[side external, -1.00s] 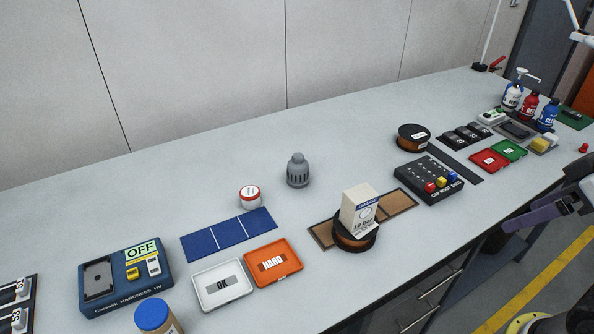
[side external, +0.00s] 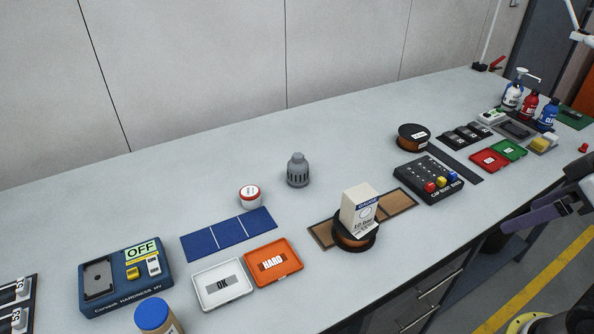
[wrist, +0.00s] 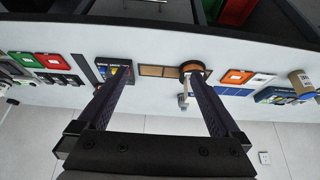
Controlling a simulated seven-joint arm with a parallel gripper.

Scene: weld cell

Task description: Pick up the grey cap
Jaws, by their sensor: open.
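A grey, slotted, dome-topped piece (side external: 297,170) stands upright on the bench in the side view, behind the blue mat; I cannot tell for sure that it is the grey cap. A dark rack lettered CAP (side external: 429,180) holds a red, a yellow and a blue cap along its front, with several small dark studs or holes behind. No grey cap is clear on it. My gripper (wrist: 160,78) is open and empty in the wrist view, its two fingers wide apart above the bench. In the side view a purple-grey finger shows at the right edge, well away from the grey piece.
The bench behind the grey piece is clear.

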